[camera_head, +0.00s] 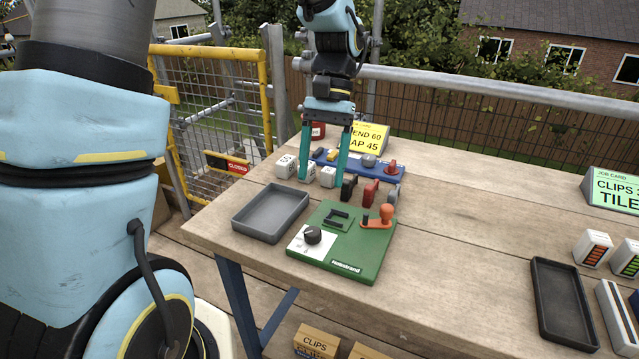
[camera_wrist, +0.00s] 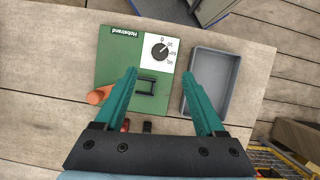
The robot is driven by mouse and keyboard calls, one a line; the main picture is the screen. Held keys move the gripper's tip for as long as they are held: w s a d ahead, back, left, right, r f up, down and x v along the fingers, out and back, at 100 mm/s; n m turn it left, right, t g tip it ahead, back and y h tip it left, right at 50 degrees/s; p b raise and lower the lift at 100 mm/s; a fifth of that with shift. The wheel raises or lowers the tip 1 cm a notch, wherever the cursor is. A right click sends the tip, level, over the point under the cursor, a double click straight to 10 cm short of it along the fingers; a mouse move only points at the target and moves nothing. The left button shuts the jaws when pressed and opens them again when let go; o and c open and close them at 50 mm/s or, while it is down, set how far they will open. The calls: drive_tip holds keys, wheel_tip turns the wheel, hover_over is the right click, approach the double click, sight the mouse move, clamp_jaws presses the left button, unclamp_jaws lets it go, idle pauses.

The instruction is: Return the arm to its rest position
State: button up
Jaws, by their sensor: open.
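My gripper (camera_head: 325,152) has two teal fingers pointing down above the back left part of the wooden table. The fingers are apart with nothing between them. In the head view they overlap white lettered blocks (camera_head: 286,166) behind or beneath them; I cannot tell the height gap. In the wrist view my gripper (camera_wrist: 165,88) is open above the table, its fingers framing the green Hobstrand board (camera_wrist: 112,70) and the grey tray (camera_wrist: 225,72). My arm's blue upper links fill the left of the head view.
The green board (camera_head: 345,262) with a black knob and orange lever, and an empty grey tray (camera_head: 271,212), lie in front of the gripper. A blue rack (camera_head: 350,168) and a yellow sign (camera_head: 368,138) stand behind. A dark tray (camera_head: 563,305) lies right. The table's middle is clear.

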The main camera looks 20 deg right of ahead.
drive_tip(key=shift+w+a, duration=0.1)
idle(0.3)
drive_tip(key=w+a+f+n+t+h, duration=0.1)
drive_tip(key=a+n+t, duration=0.1)
drive_tip(key=a, duration=0.9)
drive_tip(key=w+a+f+n+t+h, duration=0.1)
drive_tip(key=a+f+n+t+h, duration=0.1)
drive_tip(key=a, duration=1)
drive_tip(key=shift+w+a+n+t, duration=0.2)
drive_tip(key=shift+n+t, duration=0.3)
drive_tip(key=shift+n, duration=0.7)
